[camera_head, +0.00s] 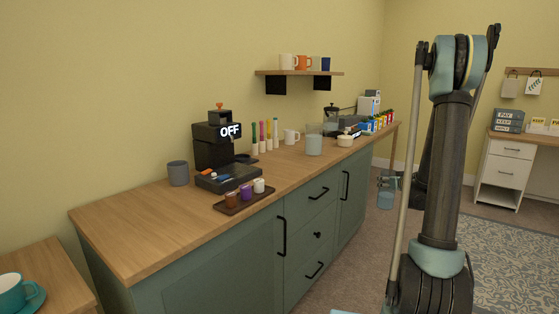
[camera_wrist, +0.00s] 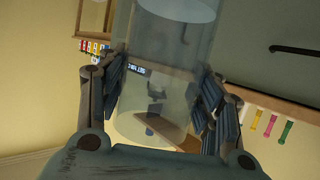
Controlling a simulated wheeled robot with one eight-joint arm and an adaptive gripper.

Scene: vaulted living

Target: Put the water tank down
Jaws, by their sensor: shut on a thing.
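The water tank (camera_wrist: 180,50) is a clear, bluish see-through cylinder, seen close up in the wrist view. My gripper (camera_wrist: 163,92) is shut on it, with dark padded fingers on both sides of its wall. In the head view the tank (camera_head: 386,199) hangs in front of the counter's far end, below the worktop level and apart from it. My gripper (camera_head: 388,179) there is small and partly hidden by my arm. The coffee machine (camera_head: 212,147) stands on the wooden counter (camera_head: 150,225) and its display reads OFF.
A tray of small cups (camera_head: 240,203), a grey cup (camera_head: 178,173), several markers, a clear jug (camera_head: 314,141) and a white bowl (camera_head: 345,141) stand on the counter. The counter's near left end is bare. A shelf (camera_head: 300,73) with mugs hangs above.

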